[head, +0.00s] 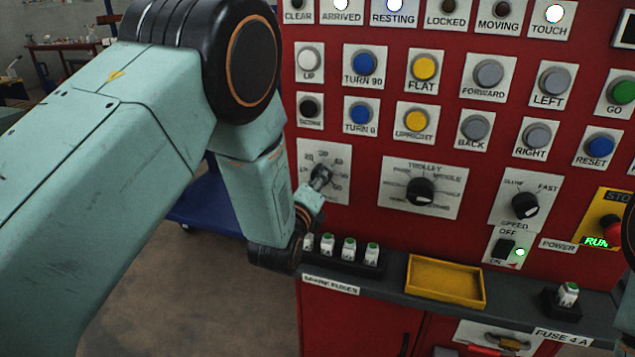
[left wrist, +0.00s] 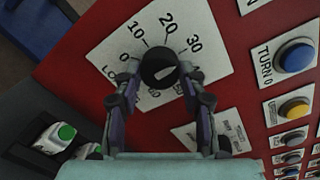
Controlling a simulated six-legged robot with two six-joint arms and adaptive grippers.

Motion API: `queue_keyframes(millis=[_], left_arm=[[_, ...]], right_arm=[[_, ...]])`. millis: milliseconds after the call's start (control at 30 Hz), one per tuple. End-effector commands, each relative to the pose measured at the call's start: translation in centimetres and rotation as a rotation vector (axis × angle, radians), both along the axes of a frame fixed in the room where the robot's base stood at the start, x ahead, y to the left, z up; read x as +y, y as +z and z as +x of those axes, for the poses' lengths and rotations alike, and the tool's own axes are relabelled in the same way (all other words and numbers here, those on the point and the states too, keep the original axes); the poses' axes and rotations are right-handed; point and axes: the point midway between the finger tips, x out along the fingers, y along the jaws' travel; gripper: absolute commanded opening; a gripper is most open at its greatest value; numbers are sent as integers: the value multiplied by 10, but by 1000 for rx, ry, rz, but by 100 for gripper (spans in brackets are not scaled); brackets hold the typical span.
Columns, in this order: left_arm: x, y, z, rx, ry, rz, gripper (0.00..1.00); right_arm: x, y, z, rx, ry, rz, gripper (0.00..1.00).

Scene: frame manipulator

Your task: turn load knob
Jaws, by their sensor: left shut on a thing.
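The load knob (left wrist: 158,67) is a round black knob with a white pointer mark. It sits on a white dial plate (left wrist: 105,48) with numbers such as 10, 20 and 30. The white mark faces right in the left wrist view, below the 30; the number there is hidden by a finger. My left gripper (left wrist: 160,82) has one finger on each side of the knob and is shut on it. In the head view my left gripper (head: 319,180) reaches the dial plate (head: 337,158) and mostly hides the knob. My right gripper is not in view.
The red panel (head: 380,235) carries rows of buttons, a trolley knob (head: 421,192) and a speed knob (head: 525,205) to the right. Below are a grey ledge (head: 395,268), several fuses with green tops (head: 348,249) and a yellow tray (head: 446,281).

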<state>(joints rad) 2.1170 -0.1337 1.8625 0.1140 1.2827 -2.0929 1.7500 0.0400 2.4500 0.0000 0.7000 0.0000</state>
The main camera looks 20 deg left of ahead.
Motion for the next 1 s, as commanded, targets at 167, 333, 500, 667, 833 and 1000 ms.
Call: queue_keyframes(millis=[167, 333, 500, 667, 833, 1000], left_arm=[[0, 1, 1, -3, -1, 0, 9], [0, 1, 1, -3, -1, 0, 45], [0, 1, 0, -2, 0, 0, 60], [0, 0, 0, -1, -1, -1, 64], [0, 0, 0, 0, 0, -1, 64], [0, 0, -11, 1, -1, 0, 64]], right_arm=[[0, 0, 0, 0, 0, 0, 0], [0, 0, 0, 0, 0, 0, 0], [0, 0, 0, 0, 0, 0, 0], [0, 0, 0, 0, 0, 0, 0], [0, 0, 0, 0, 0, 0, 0], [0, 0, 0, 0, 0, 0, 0]])
